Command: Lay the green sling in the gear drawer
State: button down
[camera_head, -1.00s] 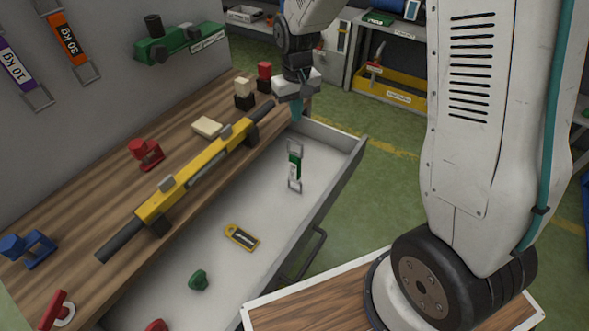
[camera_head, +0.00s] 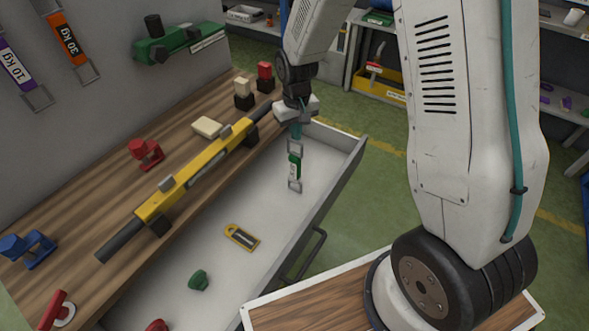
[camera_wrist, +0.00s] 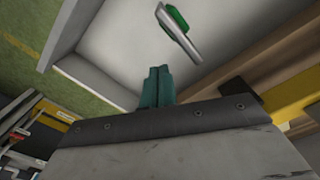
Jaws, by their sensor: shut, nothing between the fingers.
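The green sling (camera_head: 294,167), a short green strap with a pale label and metal end loops, lies in the open gear drawer (camera_head: 325,195) near its far end. It also shows in the wrist view (camera_wrist: 178,32), ahead of the fingers. My gripper (camera_head: 296,131) is over the far end of the drawer, just beyond the sling's far loop in the head view. Its teal fingers (camera_wrist: 157,84) are shut together and empty. In the wrist view a gap of bare drawer floor shows between the fingertips and the sling.
The drawer's front wall and handle (camera_head: 305,255) are on the right.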

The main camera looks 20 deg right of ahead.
jog(key=shift+a, duration=0.1)
jog(key=s+a, duration=0.8)
jog(key=a, duration=0.4)
jog(key=shift+s, duration=0.4)
dwell(1.5)
notch_tip(320, 180, up, 8)
dwell(1.1)
jog(key=shift+s, duration=0.1)
dwell(0.3)
